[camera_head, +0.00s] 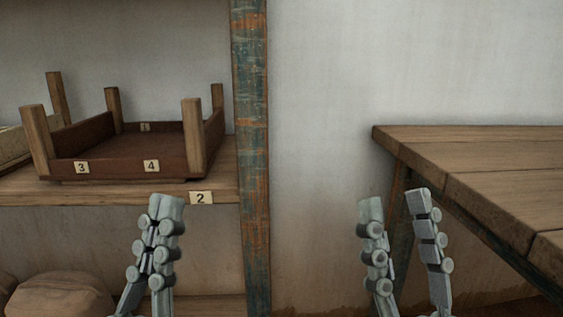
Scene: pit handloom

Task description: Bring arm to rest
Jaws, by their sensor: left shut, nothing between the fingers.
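My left gripper (166,204) stands upright at the lower left of the head view, in front of the shelf. Its fingers are together with nothing between them. My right gripper (395,200) stands upright to the right of the middle, in front of the wall and near the table's left end. Its two fingers are apart, and the gap between them looks empty. The lower parts of both grippers and the arms are cut off by the bottom edge.
A wooden shelf (100,192) at left holds a brown tray (117,170) with corner posts and number labels. A worn blue-orange post (251,150) stands beside it. A wooden table (480,160) is at right. Sacks (62,296) lie below the shelf. Bare wall fills the middle.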

